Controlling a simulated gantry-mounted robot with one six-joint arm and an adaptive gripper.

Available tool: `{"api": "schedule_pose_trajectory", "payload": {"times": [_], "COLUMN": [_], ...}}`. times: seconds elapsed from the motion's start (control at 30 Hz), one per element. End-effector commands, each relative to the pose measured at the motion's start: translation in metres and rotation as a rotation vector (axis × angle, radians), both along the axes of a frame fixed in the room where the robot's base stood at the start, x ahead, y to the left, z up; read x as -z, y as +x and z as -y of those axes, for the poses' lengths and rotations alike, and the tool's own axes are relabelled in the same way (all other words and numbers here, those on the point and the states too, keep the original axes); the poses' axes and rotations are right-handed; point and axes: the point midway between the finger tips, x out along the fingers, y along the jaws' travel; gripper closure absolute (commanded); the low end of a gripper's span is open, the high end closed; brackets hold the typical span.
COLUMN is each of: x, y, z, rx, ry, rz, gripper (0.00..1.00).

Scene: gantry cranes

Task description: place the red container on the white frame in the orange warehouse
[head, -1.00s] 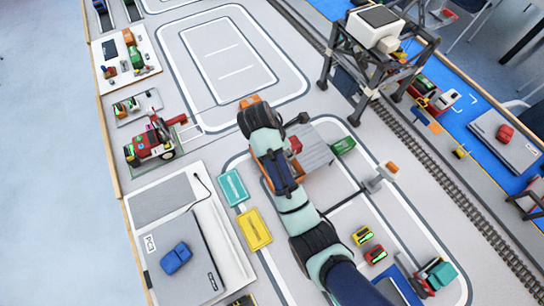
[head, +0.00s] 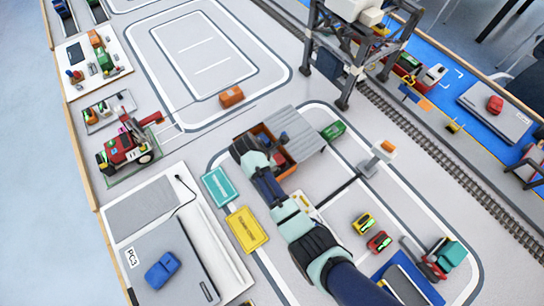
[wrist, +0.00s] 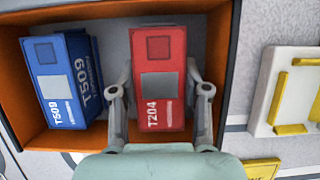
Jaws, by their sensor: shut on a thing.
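The orange warehouse (head: 288,165), an open box with orange walls and a grey ribbed roof on its right side, stands mid-scene in the head view. In the wrist view its orange wall (wrist: 15,90) surrounds a grey floor. The red container (wrist: 158,60), marked T204, lies between my fingers. My gripper (wrist: 159,90) is shut on its two long sides. A blue container (wrist: 62,80), marked T509, lies to its left, apart from it. I cannot tell whether the red container touches the floor. No white frame is clear inside the warehouse; my arm covers part of it.
A white tray with yellow bars (wrist: 292,92) lies outside the right wall in the wrist view. Teal (head: 219,187) and yellow (head: 246,229) plates lie left of my arm. An orange block (head: 231,95) is behind the warehouse. A crane tower (head: 345,50) stands behind right.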

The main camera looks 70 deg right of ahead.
Motion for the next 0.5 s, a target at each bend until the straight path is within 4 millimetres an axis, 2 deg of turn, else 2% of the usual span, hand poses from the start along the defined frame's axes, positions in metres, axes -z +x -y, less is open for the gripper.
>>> {"api": "schedule_pose_trajectory", "payload": {"times": [0.3, 0.33, 0.4, 0.5], "x": [0.0030, 0.0036, 0.0033, 0.0032], "y": [0.0002, 0.0002, 0.0002, 0.0003], "z": [0.0004, 0.0003, 0.0002, 0.0003], "rx": [0.001, 0.001, 0.001, 0.001], "ry": [-0.001, 0.000, -0.001, -0.001], "rz": [0.001, 0.000, 0.001, 0.001], "gripper": [0.92, 0.52, 0.43, 0.43]}}
